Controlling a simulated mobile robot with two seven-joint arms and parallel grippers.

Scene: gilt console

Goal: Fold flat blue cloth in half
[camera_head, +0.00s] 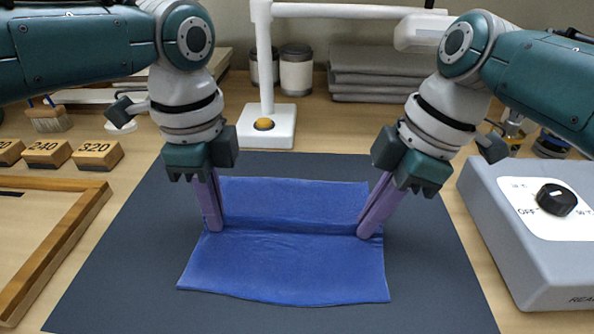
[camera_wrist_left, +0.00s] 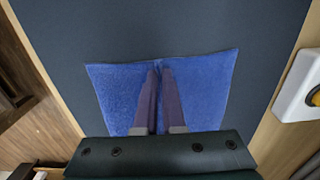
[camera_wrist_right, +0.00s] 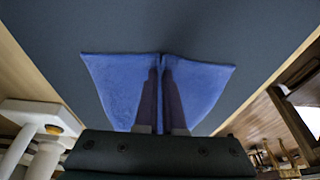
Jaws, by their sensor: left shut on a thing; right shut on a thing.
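The blue cloth (camera_head: 285,268) lies spread on a dark mat (camera_head: 430,285), with a slight raised ridge running across its middle. My left gripper (camera_head: 216,228) is shut on the cloth at the left end of this ridge. My right gripper (camera_head: 368,234) is shut on it at the right end. In the left wrist view the fingers (camera_wrist_left: 158,72) are close together over the cloth (camera_wrist_left: 115,88). In the right wrist view the fingers (camera_wrist_right: 162,68) are close together over the cloth (camera_wrist_right: 205,88). The pinched fabric is mostly hidden between the fingers.
A grey control box (camera_head: 535,255) with a black knob stands at the right. A wooden frame (camera_head: 65,240) and numbered wooden blocks (camera_head: 97,155) are at the left. A white stand (camera_head: 266,125), jars (camera_head: 296,72) and folded grey cloths (camera_head: 375,75) are behind. The mat around the cloth is clear.

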